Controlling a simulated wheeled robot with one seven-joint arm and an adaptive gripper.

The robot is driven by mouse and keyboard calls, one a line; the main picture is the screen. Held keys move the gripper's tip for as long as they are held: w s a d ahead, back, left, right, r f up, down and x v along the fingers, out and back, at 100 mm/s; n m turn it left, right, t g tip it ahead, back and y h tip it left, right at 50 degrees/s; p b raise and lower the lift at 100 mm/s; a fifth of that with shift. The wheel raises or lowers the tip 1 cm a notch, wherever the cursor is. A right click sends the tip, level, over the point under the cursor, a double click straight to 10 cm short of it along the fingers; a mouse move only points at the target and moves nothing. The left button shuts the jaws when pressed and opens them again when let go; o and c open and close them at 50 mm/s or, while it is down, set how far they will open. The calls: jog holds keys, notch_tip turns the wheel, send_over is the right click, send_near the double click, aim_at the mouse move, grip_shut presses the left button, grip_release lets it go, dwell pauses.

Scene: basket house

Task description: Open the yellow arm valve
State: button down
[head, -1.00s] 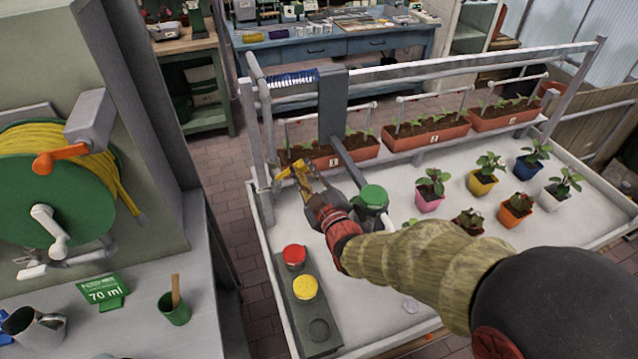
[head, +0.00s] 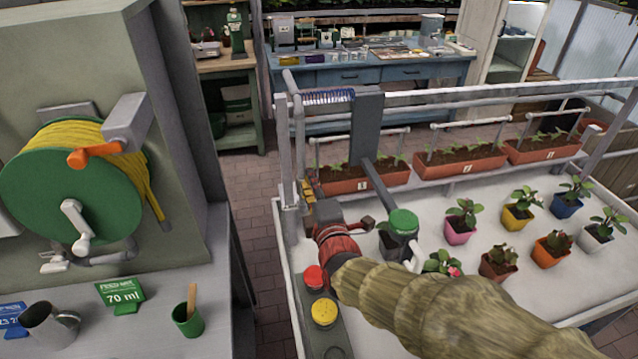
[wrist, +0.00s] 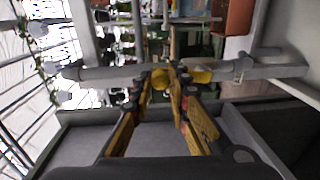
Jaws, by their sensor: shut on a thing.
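The yellow arm valve (wrist: 198,76) sits on a grey pipe in the wrist view. Its yellow handle runs between the fingertips of my gripper (wrist: 166,79), which is shut on it. In the head view my gripper (head: 309,192) is at the left post of the tray's pipe frame. There the valve cannot be told apart from the yellow fingers, and my arm hides part of the area.
The white plant tray (head: 455,265) holds several potted plants. A green-capped post (head: 403,222) stands right of my gripper. A button box (head: 331,340) with red and yellow buttons is below it. A hose reel (head: 75,185) is at left.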

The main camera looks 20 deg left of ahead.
jog(key=shift+s+a+n+p, duration=0.35)
jog(key=shift+a+n, duration=0.15)
jog(key=shift+n, duration=0.3)
jog(key=shift+f, duration=0.1)
jog(key=c, duration=1.8)
grip_release()
jog(key=shift+o, duration=0.7)
jog(key=shift+s, duration=0.1)
jog(key=f+v, duration=0.1)
jog(key=v, duration=1)
jog(key=shift+s+d+r, duration=0.3)
jog(key=shift+s+r, duration=0.05)
jog(key=shift+r, duration=0.2)
